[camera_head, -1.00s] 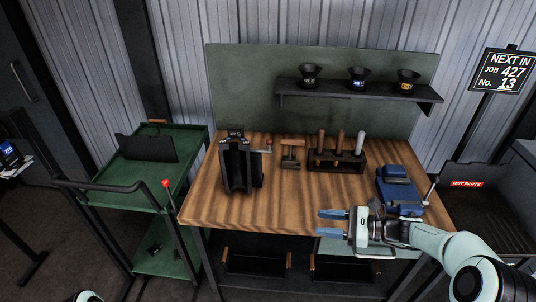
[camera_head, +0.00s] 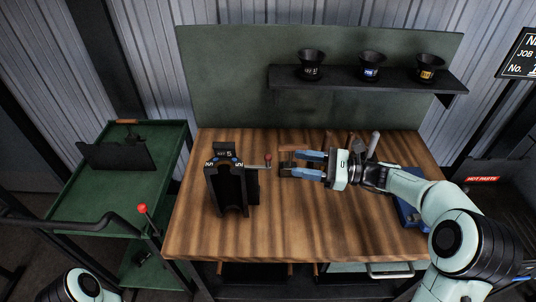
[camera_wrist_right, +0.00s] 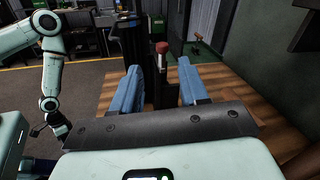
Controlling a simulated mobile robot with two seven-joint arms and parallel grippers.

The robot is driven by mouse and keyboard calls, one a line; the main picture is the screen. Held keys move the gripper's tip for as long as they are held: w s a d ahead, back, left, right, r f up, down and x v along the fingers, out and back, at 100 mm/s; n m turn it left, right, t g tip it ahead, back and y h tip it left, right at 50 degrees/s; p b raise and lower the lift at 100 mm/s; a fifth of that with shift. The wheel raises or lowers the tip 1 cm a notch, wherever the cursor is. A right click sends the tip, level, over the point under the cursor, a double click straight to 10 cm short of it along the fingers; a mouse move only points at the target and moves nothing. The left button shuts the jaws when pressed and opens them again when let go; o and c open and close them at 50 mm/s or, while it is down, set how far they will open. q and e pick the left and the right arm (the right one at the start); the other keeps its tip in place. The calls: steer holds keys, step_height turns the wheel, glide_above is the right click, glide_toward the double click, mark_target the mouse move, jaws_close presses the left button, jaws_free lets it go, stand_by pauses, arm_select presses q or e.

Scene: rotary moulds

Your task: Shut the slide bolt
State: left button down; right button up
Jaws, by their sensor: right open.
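The black mould (camera_head: 226,189) stands upright on the wooden bench, left of its middle. A red-knobbed pin (camera_head: 268,160) sticks out at its right side and seems to be the bolt's handle. My right gripper (camera_head: 291,163) is open with blue fingers pointing left, just right of the red knob and apart from it. In the right wrist view, the red knob (camera_wrist_right: 162,47) shows ahead between the two spread fingers. The bolt's sliding part is too small to make out. My left gripper is not seen; only a bit of that arm shows at the bottom left.
A tool block (camera_head: 352,146) and a blue vise-like block (camera_head: 411,212) are partly hidden behind my right arm. A shelf (camera_head: 365,82) with black funnels hangs above the bench. A green trolley (camera_head: 124,185) stands left. The bench front middle is clear.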

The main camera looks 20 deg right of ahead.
mark_target(268, 155)
steer(key=p+x, duration=0.1)
steer(key=x, duration=0.8)
steer(key=shift+w+a, duration=0.15)
steer(key=shift+w, duration=0.15)
jaws_close()
